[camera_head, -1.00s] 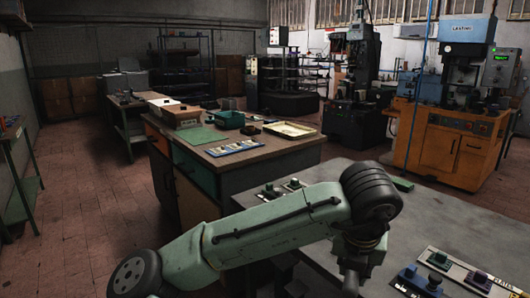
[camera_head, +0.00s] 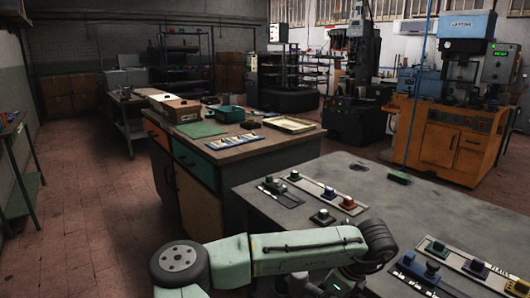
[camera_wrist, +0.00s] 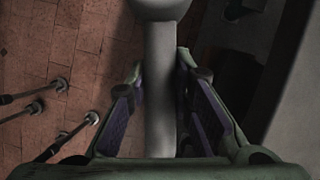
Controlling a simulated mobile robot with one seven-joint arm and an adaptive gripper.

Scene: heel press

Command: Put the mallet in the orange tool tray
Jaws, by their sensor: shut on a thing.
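My gripper (camera_wrist: 161,70) is shut on a pale grey bar, which appears to be the mallet's handle (camera_wrist: 160,105), in the wrist view. A rounded pale head (camera_wrist: 158,8) shows at the bar's far end, cut off by the top edge. The mallet cannot be made out in the head view, where my arm runs along the bottom edge and its end is mostly out of frame. I see no clearly orange tool tray. A shallow tray with a yellowish rim (camera_head: 290,124) lies on the wooden-topped bench, beyond my arm; I cannot tell whether it is the one.
A grey table (camera_head: 330,175) on the right carries several coloured knobs on strips (camera_head: 322,193). The wooden-topped bench also holds a green bin (camera_head: 230,114) and a green mat (camera_head: 201,129). Tiled floor (camera_head: 80,220) is open at left. Several dark round-ended rods (camera_wrist: 60,85) show below my gripper.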

